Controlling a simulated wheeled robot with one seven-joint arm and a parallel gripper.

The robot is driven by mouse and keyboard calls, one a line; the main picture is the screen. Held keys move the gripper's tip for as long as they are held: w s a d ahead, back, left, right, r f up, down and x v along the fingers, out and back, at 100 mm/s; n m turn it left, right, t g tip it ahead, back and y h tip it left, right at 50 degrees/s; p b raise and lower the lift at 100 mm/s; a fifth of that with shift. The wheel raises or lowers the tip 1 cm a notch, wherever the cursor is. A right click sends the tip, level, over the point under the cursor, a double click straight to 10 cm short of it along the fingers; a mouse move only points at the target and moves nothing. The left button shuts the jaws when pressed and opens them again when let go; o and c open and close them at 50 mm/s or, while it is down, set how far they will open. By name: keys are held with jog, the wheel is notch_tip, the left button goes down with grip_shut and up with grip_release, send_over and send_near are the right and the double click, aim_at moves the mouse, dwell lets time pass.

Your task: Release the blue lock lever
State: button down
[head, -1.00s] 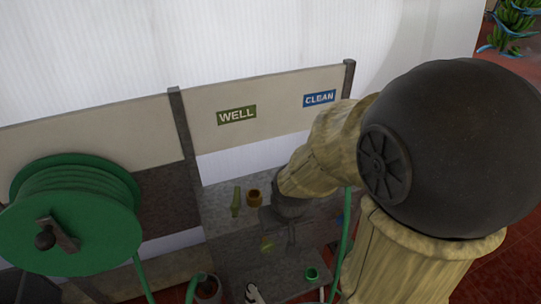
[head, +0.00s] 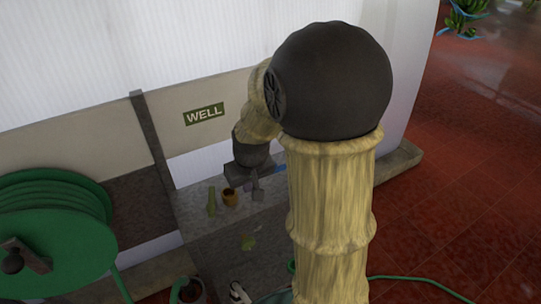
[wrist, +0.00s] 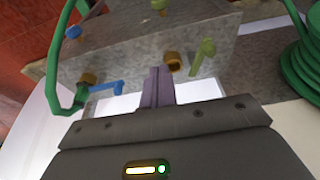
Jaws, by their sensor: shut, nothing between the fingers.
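The blue lock lever (wrist: 106,87) shows in the wrist view as a bent blue handle left of my gripper, beside a brass port (wrist: 88,78) where a green hose ends. In the head view a bit of blue (head: 282,168) shows just right of my gripper, mostly hidden by my arm. My gripper (wrist: 158,85) is shut and empty, its fingers between the blue lever and a second brass port (wrist: 172,60). It is apart from the blue lever. In the head view my gripper (head: 256,190) hangs over the bench top.
A green lever (wrist: 203,50) stands by the second port. A blue knob (wrist: 73,33) is on the bench's front face. The grey bench (head: 205,250) sits below a board with a WELL sign (head: 203,114). A green hose reel (head: 50,230) stands at left. Red floor is open at right.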

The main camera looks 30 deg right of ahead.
jog(key=w+d, duration=1.5)
jog(key=w, duration=0.2)
jog(key=shift+w+f+t+p, duration=0.2)
jog(key=shift+f+t+p, duration=0.05)
jog(key=shift+t+p, duration=0.2)
notch_tip(320, 180, down, 10)
jog(key=p, duration=0.4)
jog(key=shift+s+r, duration=0.25)
jog(key=shift+s, duration=0.15)
jog(key=shift+a, duration=0.1)
